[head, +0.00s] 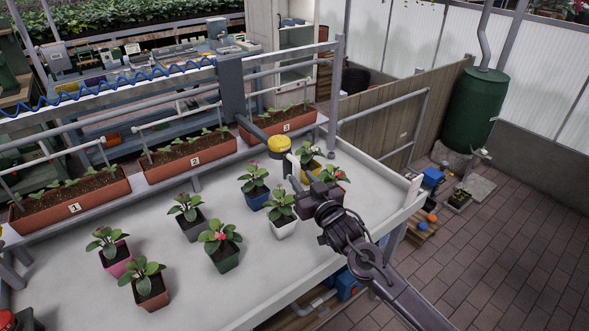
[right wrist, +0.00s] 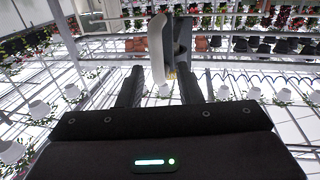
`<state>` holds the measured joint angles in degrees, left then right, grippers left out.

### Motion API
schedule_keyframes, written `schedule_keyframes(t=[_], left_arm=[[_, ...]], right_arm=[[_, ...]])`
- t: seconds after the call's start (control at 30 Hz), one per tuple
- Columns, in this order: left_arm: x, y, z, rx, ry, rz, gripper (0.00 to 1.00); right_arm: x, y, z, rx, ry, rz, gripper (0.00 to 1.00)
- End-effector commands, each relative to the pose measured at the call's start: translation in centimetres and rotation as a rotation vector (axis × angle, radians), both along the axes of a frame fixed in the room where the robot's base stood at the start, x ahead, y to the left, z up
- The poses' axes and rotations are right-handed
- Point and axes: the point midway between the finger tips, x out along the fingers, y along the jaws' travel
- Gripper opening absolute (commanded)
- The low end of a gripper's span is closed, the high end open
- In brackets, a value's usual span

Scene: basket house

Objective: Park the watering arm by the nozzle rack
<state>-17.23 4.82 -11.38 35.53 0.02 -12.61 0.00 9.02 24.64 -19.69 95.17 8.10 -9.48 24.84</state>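The watering arm appears to be the dark grey boom (head: 252,128) that runs from a grey upright panel to a yellow cap (head: 279,144), with a white curved handle (head: 293,165) hanging beside it over the white bench. My right gripper (head: 308,183) is at this handle. In the right wrist view, the white handle (right wrist: 157,50) and a grey part stand between or just beyond the fingers of the right gripper (right wrist: 158,88). The fingers are apart, with gaps showing beside the handle. I cannot pick out the nozzle rack with certainty. My left gripper is not in view.
Several potted plants stand on the white bench (head: 190,279), some close to my right gripper. Numbered brown planters (head: 190,160) line its far side. A metal rail (head: 130,118) runs above them. A green barrel (head: 474,108) stands on the paved floor at right.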

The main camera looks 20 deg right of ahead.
Motion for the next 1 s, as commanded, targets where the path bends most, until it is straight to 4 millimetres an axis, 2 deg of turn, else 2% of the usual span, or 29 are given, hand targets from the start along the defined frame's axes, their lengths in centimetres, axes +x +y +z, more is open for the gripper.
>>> schedule_keyframes(t=[0.1, 0.3, 0.67, 0.9, 1.0], left_arm=[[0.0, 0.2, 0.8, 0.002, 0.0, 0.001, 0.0], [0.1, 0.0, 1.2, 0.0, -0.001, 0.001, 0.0], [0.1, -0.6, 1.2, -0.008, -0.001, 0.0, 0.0], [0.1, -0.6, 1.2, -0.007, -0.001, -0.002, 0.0], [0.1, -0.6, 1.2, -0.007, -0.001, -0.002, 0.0]], right_arm=[[1.9, 0.3, 0.3, 0.0, -0.001, 0.0, 0.32], [3.7, 0.6, 0.1, 0.0, 0.001, 0.0, 0.32], [4.1, 0.6, -0.1, -0.001, 0.002, 0.0, 0.32], [4.1, 0.6, -0.1, -0.001, 0.002, 0.0, 0.01], [4.1, 0.6, -0.1, -0.001, 0.002, 0.0, 0.0]])
